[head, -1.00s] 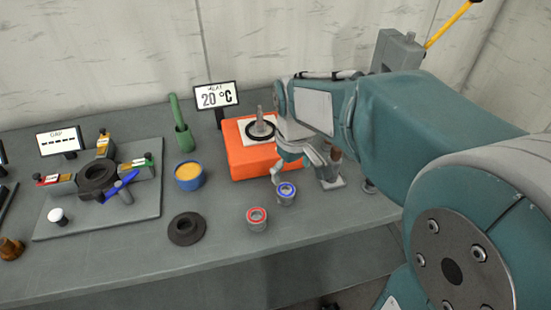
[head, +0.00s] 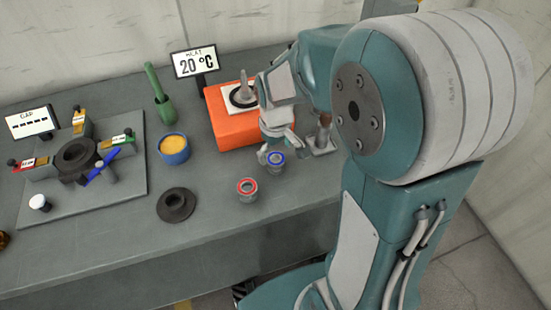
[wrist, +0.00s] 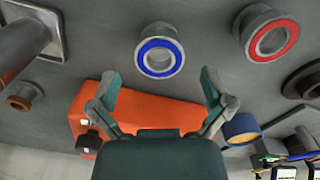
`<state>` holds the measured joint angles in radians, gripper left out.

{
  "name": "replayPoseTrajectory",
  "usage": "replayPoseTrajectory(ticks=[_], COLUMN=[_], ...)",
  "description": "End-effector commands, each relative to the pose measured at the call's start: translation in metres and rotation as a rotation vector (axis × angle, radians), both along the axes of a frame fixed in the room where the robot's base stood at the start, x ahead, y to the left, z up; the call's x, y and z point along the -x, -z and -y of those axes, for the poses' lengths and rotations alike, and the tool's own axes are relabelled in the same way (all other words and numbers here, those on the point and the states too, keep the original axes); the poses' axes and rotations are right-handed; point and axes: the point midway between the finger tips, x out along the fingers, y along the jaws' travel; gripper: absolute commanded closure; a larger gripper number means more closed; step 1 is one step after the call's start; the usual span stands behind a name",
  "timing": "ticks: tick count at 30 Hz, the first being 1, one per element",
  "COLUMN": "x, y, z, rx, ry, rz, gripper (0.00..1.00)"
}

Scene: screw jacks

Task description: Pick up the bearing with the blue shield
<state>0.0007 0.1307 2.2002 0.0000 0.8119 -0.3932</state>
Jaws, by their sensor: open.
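The blue-shielded bearing (head: 276,163) is a short metal ring standing on the bench, its blue face up. In the wrist view the same bearing (wrist: 160,52) lies just beyond the fingertips, roughly centred between them. My gripper (wrist: 157,80) is open and empty, its two fingers spread wide. In the head view my gripper (head: 281,148) is right beside and behind the blue bearing, and its far finger is partly hidden. I cannot tell whether a finger touches the bearing.
A red-shielded bearing (head: 247,190) stands close to the left. An orange heater block (head: 234,128) is behind my gripper. A dark flanged ring (head: 176,205), a blue cup (head: 174,150) and a gauge plate (head: 125,190) are farther left. A screw jack (head: 322,140) stands to the right.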

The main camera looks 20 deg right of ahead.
Motion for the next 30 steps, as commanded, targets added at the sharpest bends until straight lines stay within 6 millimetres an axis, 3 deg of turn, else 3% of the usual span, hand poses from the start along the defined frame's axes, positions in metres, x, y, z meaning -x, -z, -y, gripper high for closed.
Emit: replayPoseTrajectory(ticks=[4, 12, 18, 30], x=[0.0, 0.0, 0.0, 0.0], y=[0.018, 0.02, 0.02, 0.018], z=[0.0, 0.0, 0.0, 0.0], rx=[0.0, 0.0, 0.001, 0.0], ry=[0.0, 0.0, 0.0, 0.0], rz=[-0.002, 0.002, 0.001, 0.001], gripper=[0.0, 0.0, 0.88, 0.87])
